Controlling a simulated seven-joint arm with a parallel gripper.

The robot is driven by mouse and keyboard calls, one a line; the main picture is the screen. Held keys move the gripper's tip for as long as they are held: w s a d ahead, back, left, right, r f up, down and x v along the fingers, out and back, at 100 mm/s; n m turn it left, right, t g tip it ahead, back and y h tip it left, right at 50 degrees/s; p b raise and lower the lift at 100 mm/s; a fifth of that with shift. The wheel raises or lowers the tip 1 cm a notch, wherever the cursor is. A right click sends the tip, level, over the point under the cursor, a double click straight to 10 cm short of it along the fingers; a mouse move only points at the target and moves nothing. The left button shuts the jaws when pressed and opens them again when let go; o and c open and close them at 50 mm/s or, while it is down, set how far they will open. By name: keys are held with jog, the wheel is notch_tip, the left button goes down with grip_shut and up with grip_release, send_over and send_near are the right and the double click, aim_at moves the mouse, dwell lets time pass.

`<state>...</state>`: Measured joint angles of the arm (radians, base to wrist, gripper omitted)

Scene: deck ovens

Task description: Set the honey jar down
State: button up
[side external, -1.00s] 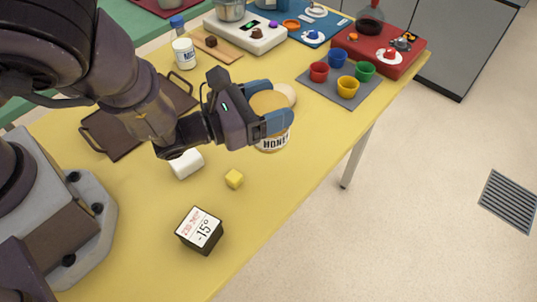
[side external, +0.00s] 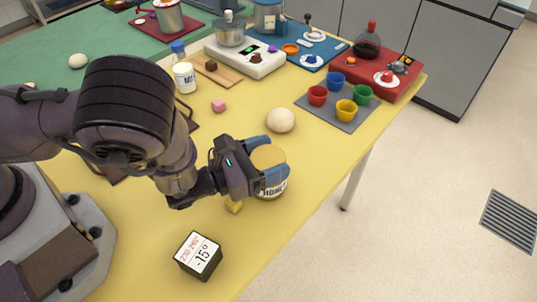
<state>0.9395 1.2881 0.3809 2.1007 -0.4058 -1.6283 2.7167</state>
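The honey jar (side external: 272,190) has a tan lid and a pale label reading HONEY, partly covered by a blue finger. My gripper (side external: 268,162) is shut on it from the left, with its blue fingers on both sides. The jar looks upright and low over the yellow table (side external: 315,170), near its right edge. I cannot tell whether its base touches the table.
A block reading -15° (side external: 198,256) stands nearer the front. A dough ball (side external: 281,120) and a grey mat (side external: 335,119) with coloured cups are behind.

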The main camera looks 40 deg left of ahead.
jog(key=o, duration=0.4)
jog(key=shift+c, duration=0.2)
jog(key=shift+r, duration=0.1)
jog(key=v, duration=1.2)
jog(key=w+a+r+n+g+y, duration=0.3)
jog(key=r+n, duration=0.4)
jog(key=n, duration=0.6)
jog(key=w+a+r+n+g+y, duration=0.15)
jog(key=w+r+n+g, duration=0.35)
jog(key=n, duration=0.8)
jog(key=s+a+r+n+g+y, duration=0.1)
jog(key=s+a+r+n, duration=0.4)
jog(key=s+r+n, duration=0.2)
jog(key=s+a+r+n+g+y, duration=0.1)
jog(key=s+a+r+n+g, duration=0.1)
jog(key=s+a+r+n, duration=0.3)
jog(key=s+r+n, duration=0.2)
jog(key=s+r, duration=0.1)
jog(key=s, duration=0.1)
jog(key=shift+s+a+r, duration=0.2)
jog(key=shift+a+r, duration=0.1)
jog(key=shift+r, duration=0.05)
